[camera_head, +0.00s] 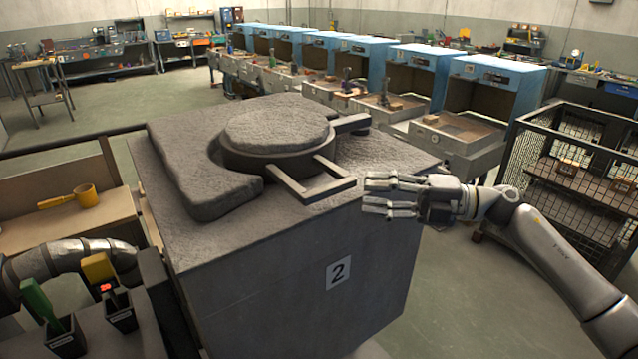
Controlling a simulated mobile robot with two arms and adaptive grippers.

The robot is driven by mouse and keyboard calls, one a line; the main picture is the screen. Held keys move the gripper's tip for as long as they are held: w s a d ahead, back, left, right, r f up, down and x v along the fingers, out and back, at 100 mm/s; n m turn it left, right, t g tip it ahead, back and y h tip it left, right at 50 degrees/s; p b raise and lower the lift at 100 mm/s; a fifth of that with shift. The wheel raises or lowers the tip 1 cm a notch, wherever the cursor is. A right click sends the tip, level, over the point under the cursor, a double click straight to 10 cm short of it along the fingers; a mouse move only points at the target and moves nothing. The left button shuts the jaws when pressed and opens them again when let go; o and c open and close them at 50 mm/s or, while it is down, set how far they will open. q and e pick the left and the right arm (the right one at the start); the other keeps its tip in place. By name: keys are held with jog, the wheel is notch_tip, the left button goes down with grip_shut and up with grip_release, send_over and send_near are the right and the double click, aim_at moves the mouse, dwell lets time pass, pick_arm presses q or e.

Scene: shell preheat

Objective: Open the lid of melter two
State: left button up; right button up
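Melter two (300,270) is a grey block with a "2" label on its front face. Its round lid (277,132), rough and grey on top, sits flat in a dark ring on the melter's top and looks closed. A U-shaped bar handle (325,191) sticks out from the lid toward the front right. My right gripper (368,194) is just right of the handle's end, fingers pointing left, apart and empty; I cannot tell if it touches the handle.
A thick grey slab (195,170) lies around the lid's left side. A wire cage cart (570,160) stands at the right. A yellow ladle (75,197) rests on a wooden bench at the left. Blue-hooded stations (490,75) line the back.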

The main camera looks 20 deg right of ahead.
aim_at(337, 191)
jog(key=shift+w+a+r+p, duration=0.2)
jog(key=shift+w+a+p, duration=0.15)
jog(key=shift+a, duration=0.3)
jog(key=shift+w+a+r+p, duration=0.2)
jog(key=shift+a+p, duration=0.25)
jog(key=shift+a, duration=0.15)
jog(key=shift+p+x, duration=0.4)
jog(key=shift+x, duration=0.7)
jog(key=x, duration=0.2)
jog(key=p+x, duration=0.1)
jog(key=shift+w+a+f, duration=0.15)
jog(key=shift+a+f, duration=0.15)
jog(key=shift+f, duration=0.1)
jog(key=shift+a, duration=0.1)
jog(key=c, duration=0.4)
grip_shut()
pick_arm(q)
jog(key=r, duration=0.1)
jog(key=d+r, duration=0.1)
jog(key=s+d+r, duration=0.1)
jog(key=r, duration=0.1)
jog(key=shift+d, duration=0.15)
